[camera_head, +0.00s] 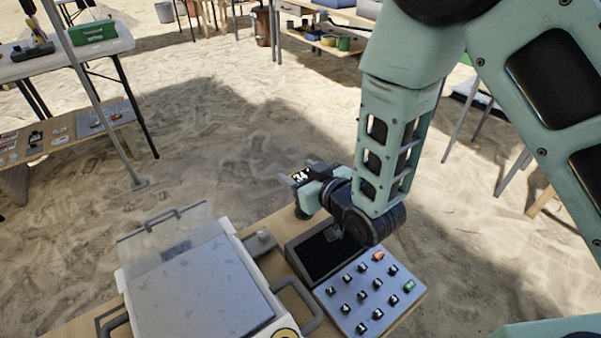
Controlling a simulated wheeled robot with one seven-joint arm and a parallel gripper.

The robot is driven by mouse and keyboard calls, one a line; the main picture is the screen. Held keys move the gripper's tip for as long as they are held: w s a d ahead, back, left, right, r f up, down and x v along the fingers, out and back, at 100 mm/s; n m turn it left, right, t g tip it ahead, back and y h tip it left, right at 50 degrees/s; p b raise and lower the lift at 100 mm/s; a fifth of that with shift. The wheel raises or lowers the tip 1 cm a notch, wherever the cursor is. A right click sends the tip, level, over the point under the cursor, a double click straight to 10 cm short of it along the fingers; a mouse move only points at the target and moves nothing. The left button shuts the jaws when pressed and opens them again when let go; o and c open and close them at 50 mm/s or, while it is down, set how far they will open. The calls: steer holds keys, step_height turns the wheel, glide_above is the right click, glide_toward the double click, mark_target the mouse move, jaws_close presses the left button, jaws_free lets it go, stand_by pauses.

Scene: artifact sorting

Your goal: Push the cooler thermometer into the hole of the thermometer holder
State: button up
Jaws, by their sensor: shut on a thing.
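The white cooler box (236,240) stands at the left of the table. A small grey block (262,239) beside it may be the thermometer holder, but I cannot make out a hole.
A grey panel (349,312) with several buttons and a dark screen (318,256) lies right of the cooler, close under my arm. A clear lid or plate (165,232) stands raised at the cooler's far side, and handles stick out. Beyond is open sand; other tables stand farther off.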

steer(key=shift+f, duration=0.3)
steer(key=shift+r, duration=0.15)
steer(key=shift+r+p, duration=1.65)
steer(key=shift+r, duration=0.9)
steer(key=shift+b, duration=0.5)
stand_by(0.4)
steer(key=shift+f+b, duration=2.45)
steer(key=shift+f, duration=0.25)
steer(key=o, duration=1.1)
steer(key=shift+r, duration=0.1)
